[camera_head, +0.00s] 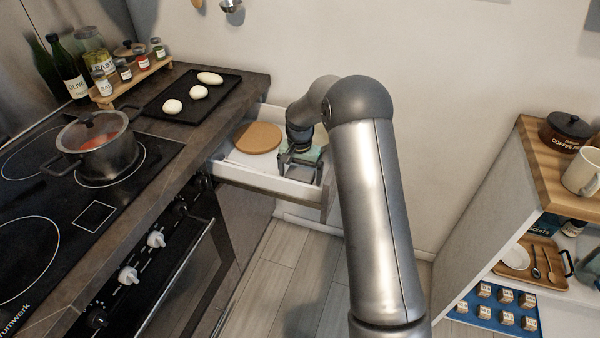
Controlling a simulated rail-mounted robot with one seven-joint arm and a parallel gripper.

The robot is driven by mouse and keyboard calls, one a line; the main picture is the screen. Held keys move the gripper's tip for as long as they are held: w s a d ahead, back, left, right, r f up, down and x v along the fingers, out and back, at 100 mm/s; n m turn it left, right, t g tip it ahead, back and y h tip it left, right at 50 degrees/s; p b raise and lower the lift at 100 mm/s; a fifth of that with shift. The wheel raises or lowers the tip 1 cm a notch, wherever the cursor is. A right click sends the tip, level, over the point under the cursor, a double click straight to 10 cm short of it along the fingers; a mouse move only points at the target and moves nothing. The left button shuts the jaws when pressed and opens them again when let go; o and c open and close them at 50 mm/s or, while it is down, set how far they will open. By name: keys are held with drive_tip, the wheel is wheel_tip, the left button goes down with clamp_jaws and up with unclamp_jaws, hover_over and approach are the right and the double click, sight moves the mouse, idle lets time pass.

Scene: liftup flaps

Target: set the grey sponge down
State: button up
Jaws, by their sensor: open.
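My gripper (301,170) is open and points down inside the open white drawer (262,180), at its right part. A small pale green item (314,154) shows right beside the gripper; its full shape is hidden by the gripper and arm. I cannot clearly make out the grey sponge; the space under and between the fingers is too small and dark to tell. A round cork mat (257,138) lies in the drawer to the left of the gripper.
A cooktop with a lidded pot (100,150) and a black tray (193,94) with several white oval items are at the left. A wooden-topped shelf unit (553,150) stands at the right. Floor (285,275) is clear below the drawer.

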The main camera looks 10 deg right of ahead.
sight(300, 173)
wheel_tip(300, 173, up, 11)
drive_tip(key=s+r+n, duration=0.2)
drive_tip(key=s+r, duration=0.4)
drive_tip(key=s, duration=0.3)
drive_tip(key=s+f+n, duration=0.1)
drive_tip(key=s+n, duration=0.3)
drive_tip(key=s, duration=2.5)
drive_tip(key=shift+s+d+f, duration=0.15)
drive_tip(key=shift+d+f, duration=0.05)
